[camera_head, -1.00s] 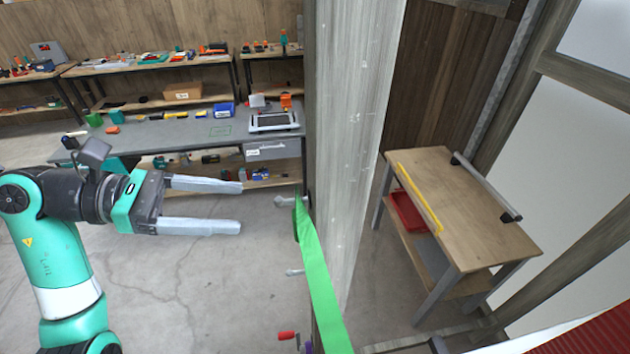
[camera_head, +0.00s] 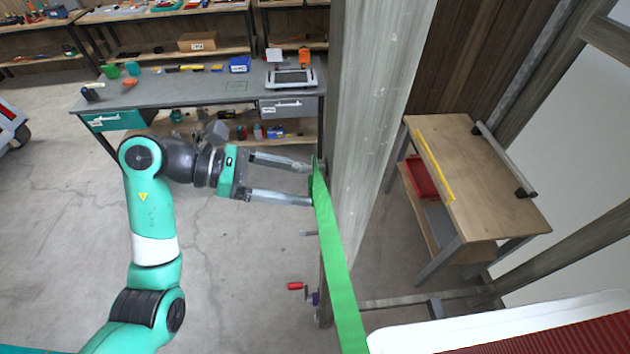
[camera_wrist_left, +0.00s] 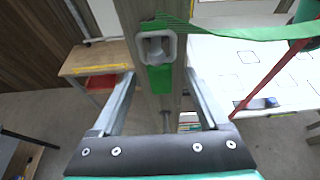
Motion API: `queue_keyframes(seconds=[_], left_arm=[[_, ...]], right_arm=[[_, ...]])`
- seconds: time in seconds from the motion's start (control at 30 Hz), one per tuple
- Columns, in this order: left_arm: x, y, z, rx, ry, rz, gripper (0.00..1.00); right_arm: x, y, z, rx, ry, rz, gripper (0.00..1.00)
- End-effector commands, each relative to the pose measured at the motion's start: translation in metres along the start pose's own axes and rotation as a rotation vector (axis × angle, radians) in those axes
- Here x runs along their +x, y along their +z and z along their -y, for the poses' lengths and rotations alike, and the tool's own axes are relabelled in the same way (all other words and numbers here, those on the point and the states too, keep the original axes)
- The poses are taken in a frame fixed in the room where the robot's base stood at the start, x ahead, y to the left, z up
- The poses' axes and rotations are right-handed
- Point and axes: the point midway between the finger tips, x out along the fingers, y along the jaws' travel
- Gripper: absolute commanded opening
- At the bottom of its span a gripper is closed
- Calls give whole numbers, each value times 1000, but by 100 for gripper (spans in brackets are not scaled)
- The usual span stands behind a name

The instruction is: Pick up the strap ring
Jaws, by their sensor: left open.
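The strap ring (camera_wrist_left: 174,47) is a grey rounded metal loop. In the left wrist view it hangs at the green strap (camera_wrist_left: 240,31) against the wooden post (camera_wrist_left: 134,14). In the head view the green strap (camera_head: 339,268) runs down along the post (camera_head: 372,120); I cannot make out the ring there. My left gripper (camera_head: 311,185) is open, with its fingertips close to the strap's upper end. In the left wrist view the ring lies just beyond the fingertips, between their lines. Nothing is held. My right gripper is not in view.
A red-handled crank (camera_head: 296,286) sticks out low on the post, with a peg (camera_head: 308,233) above it. A grey workbench (camera_head: 190,92) stands behind the arm. A wooden table (camera_head: 490,185) stands right of the post. The floor left of the post is clear.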

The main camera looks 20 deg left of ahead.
Motion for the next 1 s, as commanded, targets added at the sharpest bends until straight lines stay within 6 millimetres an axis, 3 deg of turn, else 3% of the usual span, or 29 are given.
queue_keyframes(seconds=[0.13, 0.37, 0.47, 0.8, 1.0], left_arm=[[21, 2, 0, -1, -3, 0, 78], [24, 1, 0, 1, 1, 0, 78], [24, 1, 0, 1, 1, 0, 63], [24, 1, 0, 1, 1, 0, 2], [24, 1, 0, 2, 1, 1, 0]], right_arm=[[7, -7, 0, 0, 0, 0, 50], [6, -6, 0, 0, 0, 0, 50], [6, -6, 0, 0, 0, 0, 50], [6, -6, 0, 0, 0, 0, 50], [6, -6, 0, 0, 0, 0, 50]])
